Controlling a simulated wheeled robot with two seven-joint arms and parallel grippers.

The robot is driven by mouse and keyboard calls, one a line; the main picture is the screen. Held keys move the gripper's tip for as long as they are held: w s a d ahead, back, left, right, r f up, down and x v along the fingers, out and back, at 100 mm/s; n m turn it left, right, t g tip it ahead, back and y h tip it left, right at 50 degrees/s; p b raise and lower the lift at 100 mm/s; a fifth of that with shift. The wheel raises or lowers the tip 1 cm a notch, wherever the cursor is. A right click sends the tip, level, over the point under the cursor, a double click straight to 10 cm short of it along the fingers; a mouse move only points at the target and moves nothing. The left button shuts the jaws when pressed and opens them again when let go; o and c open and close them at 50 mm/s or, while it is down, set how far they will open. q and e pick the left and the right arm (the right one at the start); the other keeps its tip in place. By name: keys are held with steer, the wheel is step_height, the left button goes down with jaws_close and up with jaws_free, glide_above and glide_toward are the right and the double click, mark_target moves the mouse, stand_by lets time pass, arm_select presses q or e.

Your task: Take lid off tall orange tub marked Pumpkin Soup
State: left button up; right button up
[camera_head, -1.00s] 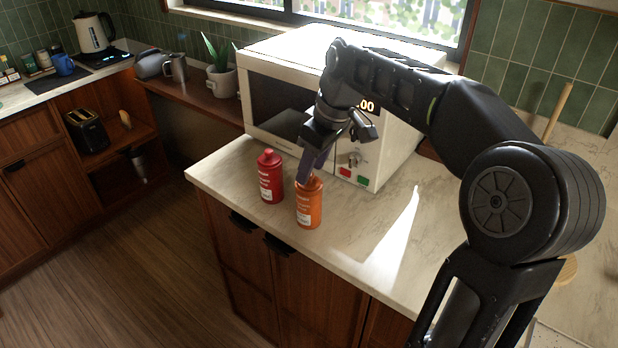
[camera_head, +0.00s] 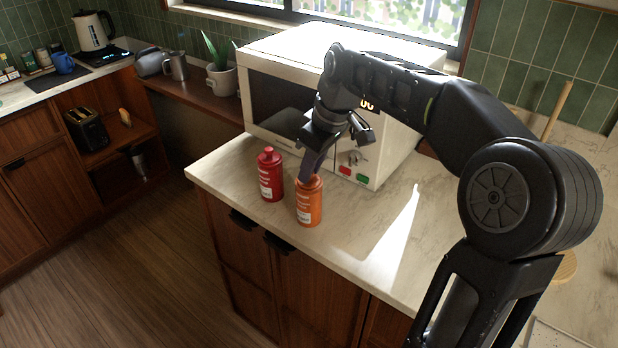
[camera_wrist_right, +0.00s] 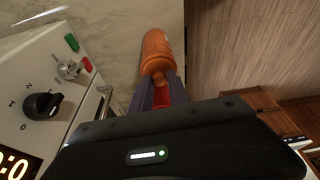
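The orange tub (camera_head: 309,206) stands upright near the counter's front edge, with white lettering too small to read. Its orange top also shows in the right wrist view (camera_wrist_right: 158,52). My right gripper (camera_head: 309,176) reaches down to the tub's top from behind. In the wrist view its dark fingers (camera_wrist_right: 158,88) lie on either side of the narrow top knob. The gap is small, and I cannot tell whether they press on it. A red tub (camera_head: 271,180) stands just left of the orange one. My left gripper is not in view.
A white microwave (camera_head: 399,146) stands close behind the tubs, beside my right forearm. The marble counter (camera_head: 365,225) is clear to the right of the orange tub. A potted plant (camera_head: 222,80) stands on the ledge farther back.

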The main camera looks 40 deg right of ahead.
jaws_close()
stand_by(0.3)
step_height(320, 180, up, 8)
steer(key=shift+f, duration=0.1)
step_height(320, 180, up, 2)
steer(key=shift+r+p, duration=0.15)
steer(key=shift+p, duration=1)
